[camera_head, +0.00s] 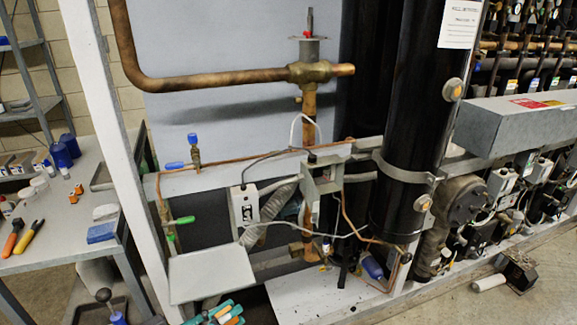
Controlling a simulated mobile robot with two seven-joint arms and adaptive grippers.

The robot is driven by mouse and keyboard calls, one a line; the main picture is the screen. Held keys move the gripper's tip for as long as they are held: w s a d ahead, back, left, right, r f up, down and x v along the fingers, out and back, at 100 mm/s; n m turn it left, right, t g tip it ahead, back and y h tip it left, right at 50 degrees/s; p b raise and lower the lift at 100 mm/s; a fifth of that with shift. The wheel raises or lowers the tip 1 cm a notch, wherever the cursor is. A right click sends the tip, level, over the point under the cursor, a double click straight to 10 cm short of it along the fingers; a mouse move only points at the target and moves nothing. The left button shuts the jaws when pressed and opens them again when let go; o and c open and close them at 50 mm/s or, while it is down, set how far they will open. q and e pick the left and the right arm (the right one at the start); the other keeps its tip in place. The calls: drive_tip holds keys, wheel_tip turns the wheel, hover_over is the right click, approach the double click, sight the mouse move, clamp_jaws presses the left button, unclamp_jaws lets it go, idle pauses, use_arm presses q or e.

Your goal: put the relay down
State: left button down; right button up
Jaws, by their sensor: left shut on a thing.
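I cannot make out either of my grippers or its fingertips in the head view. A small white box with dark slots (244,207) is on the rack frame left of centre, with a grey cable at its top. It may be the relay, but I cannot tell for sure. Right of it is a grey metal bracket (322,187) with thin wires around it. A pale flat plate (211,274) juts out at the front, below the white box.
A large black cylinder (418,120) stands right of centre. A grey bench (60,262) with pliers (29,236) and small containers is at the left. Colourful tools (216,314) lie at the bottom edge. A dark part (517,270) lies on the floor at the right.

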use_arm(q)
drive_tip(key=shift+s+a+f+n+t+y, duration=0.1)
drive_tip(key=shift+a+n+t+y, duration=0.25)
drive_tip(key=shift+n+t+y, duration=0.15)
drive_tip(key=shift+s+a+f+n+t+y, duration=0.1)
drive_tip(key=shift+a+n+t+y, duration=0.3)
drive_tip(key=shift+t+y, duration=0.1)
drive_tip(key=a+f+n+t+y, duration=0.1)
drive_tip(key=a+n+t+y, duration=0.3)
drive_tip(key=y, duration=0.7)
drive_tip(key=a+n, duration=0.2)
drive_tip(key=n, duration=0.1)
drive_tip(key=shift+s+f+n, duration=0.2)
drive_tip(key=shift+f+n, duration=0.1)
drive_tip(key=shift+n, duration=0.1)
use_arm(e)
drive_tip(key=shift+w+d, duration=0.1)
drive_tip(key=shift+w, duration=0.3)
use_arm(q)
drive_tip(key=shift+a, duration=0.1)
drive_tip(key=shift+r, duration=0.1)
